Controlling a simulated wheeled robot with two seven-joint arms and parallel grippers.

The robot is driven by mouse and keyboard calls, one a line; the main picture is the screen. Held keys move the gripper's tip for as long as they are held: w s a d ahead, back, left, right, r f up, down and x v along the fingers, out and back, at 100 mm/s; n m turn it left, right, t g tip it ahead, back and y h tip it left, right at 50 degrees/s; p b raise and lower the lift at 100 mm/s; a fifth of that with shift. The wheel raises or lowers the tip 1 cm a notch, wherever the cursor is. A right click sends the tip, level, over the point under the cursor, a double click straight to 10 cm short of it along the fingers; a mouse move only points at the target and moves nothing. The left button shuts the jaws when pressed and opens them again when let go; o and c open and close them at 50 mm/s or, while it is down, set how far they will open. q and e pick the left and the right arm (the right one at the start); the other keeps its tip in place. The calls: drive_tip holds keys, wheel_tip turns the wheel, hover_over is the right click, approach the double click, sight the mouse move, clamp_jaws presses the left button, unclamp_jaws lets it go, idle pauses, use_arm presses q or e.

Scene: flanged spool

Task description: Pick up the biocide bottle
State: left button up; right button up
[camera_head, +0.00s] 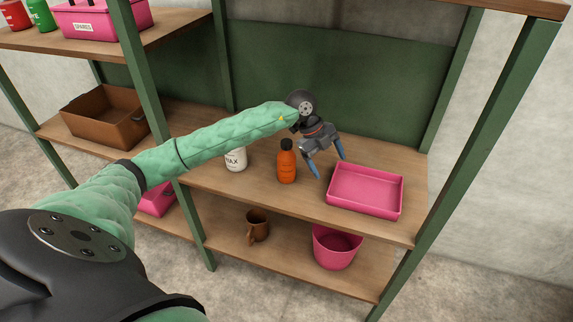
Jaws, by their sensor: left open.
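An orange bottle (287,165) with a black cap stands upright on the middle wooden shelf. Its small label is too small to read, so I cannot tell for sure that it is the biocide. My left gripper (327,163) is open and empty, its blue-tipped fingers pointing down just right of the orange bottle and apart from it. A white bottle (236,161) with a label ending in "AX" stands left of it, its top hidden by my left arm. My right gripper is not in view.
A pink tray (366,209) lies right of the gripper on the same shelf (260,192). A green post (150,90) stands left. Below are a brown mug (258,226) and a pink bucket (336,247). A brown box (105,118) sits on the left shelf.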

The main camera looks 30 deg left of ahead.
sight(287, 141)
use_arm(q)
drive_tip(key=a+r+n+y, duration=0.1)
drive_tip(key=a, duration=0.3)
drive_tip(key=a+r+n+y, duration=0.1)
drive_tip(key=a+r+y, duration=0.1)
drive_tip(key=a, duration=0.3)
drive_tip(key=w+a+r+n+y, duration=0.1)
drive_tip(key=a+y, duration=0.1)
drive_tip(key=a, duration=0.3)
drive_tip(key=shift+w+r+g, duration=0.1)
drive_tip(key=shift+r+g, duration=0.1)
drive_tip(key=shift+g, duration=0.2)
drive_tip(key=shift+a+r+y, duration=0.1)
drive_tip(key=shift+a+y, duration=0.3)
drive_tip(key=shift+a+f+p, duration=0.15)
drive_tip(key=shift+f+p, duration=0.05)
drive_tip(key=shift+p, duration=0.15)
wheel_tip(287, 141, down, 2)
drive_tip(key=shift+p, duration=0.3)
drive_tip(key=f+p, duration=0.2)
drive_tip(key=f, duration=0.2)
drive_tip(key=shift+a+f+p, duration=0.15)
drive_tip(key=shift+a+p, duration=0.05)
drive_tip(key=shift+p, duration=0.1)
drive_tip(key=shift+f, duration=0.5)
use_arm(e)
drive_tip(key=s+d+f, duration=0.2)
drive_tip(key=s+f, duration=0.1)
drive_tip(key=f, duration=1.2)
